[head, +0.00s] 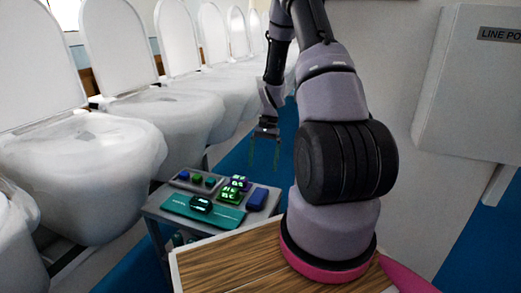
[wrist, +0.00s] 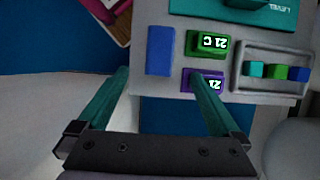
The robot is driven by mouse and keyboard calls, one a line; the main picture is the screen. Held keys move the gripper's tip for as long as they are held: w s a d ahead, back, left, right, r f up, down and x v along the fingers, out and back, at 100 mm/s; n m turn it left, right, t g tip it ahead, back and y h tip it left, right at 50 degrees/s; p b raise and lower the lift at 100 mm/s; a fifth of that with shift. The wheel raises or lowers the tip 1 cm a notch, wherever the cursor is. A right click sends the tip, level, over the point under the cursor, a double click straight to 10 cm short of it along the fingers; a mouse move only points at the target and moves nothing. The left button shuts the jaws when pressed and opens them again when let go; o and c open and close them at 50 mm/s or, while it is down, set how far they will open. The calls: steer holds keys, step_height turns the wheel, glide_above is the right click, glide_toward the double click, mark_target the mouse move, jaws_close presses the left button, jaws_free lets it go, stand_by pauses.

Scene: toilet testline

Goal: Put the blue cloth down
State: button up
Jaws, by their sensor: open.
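The blue cloth (head: 257,198) looks like a small folded rectangular pad. It lies flat on the right side of the grey cart top (head: 228,226), and it shows in the wrist view (wrist: 160,50) near the cart's edge. My gripper (head: 264,166) is open and empty, with its teal fingers pointing down above the far side of the cart. In the wrist view my gripper's fingertips (wrist: 161,75) are spread wide, and the cloth appears beyond them, between their lines. The gripper is apart from the cloth.
Beside the cloth are a green display block (wrist: 207,43) and a purple one (wrist: 203,82). The cart also holds a tray of small cubes (head: 196,180) and a teal level (head: 186,207). White toilets (head: 83,165) line the left; a wooden top (head: 240,262) is in front.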

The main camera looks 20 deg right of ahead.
steer(key=s+a+r+n+t+h, duration=0.1)
steer(key=a+r+t, duration=0.1)
steer(key=r, duration=0.9)
steer(key=s+a+r+n+t, duration=0.1)
steer(key=a+r+t, duration=0.15)
steer(key=r, duration=0.85)
steer(key=s+a+r+n+t, duration=0.1)
steer(key=s+a+r+t, duration=0.1)
steer(key=s+r, duration=0.5)
steer(key=s+a+r+n+t, duration=0.1)
steer(key=s+a+r+t, duration=0.2)
steer(key=s+r, duration=0.5)
steer(key=shift+s+a+r+n+t, duration=0.2)
steer(key=shift+a+r+n+t, duration=0.2)
steer(key=shift+r, duration=0.3)
